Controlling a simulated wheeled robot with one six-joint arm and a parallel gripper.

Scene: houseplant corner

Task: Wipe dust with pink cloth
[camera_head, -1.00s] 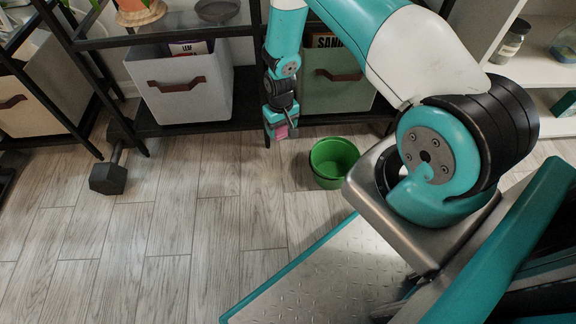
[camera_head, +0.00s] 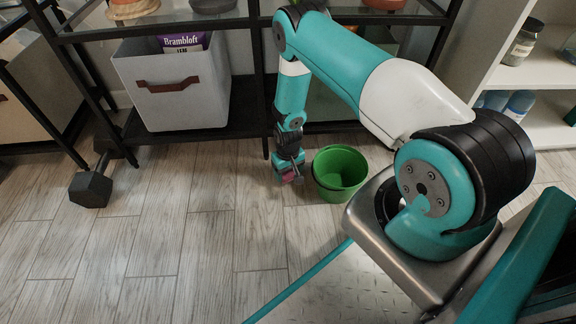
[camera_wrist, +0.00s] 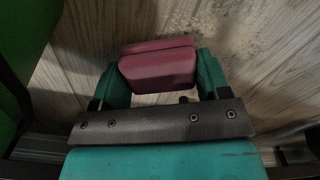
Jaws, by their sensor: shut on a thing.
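My gripper (camera_head: 290,178) is shut on the pink cloth (camera_wrist: 158,68), which looks like a folded dark pink pad between the two fingers in the wrist view. In the head view only a small bit of the cloth shows at the fingertips, low near the wood floor, just left of the green bucket. A speckled greyish patch of dust (camera_wrist: 225,45) shows on the floor beyond the cloth in the wrist view. I cannot tell whether the cloth touches the floor.
The green bucket (camera_head: 341,168) stands close to the right of my gripper. A black dumbbell (camera_head: 91,188) lies at left. A black shelf (camera_head: 240,122) with a grey fabric bin (camera_head: 172,92) stands behind. The floor (camera_head: 160,235) in the front left is clear.

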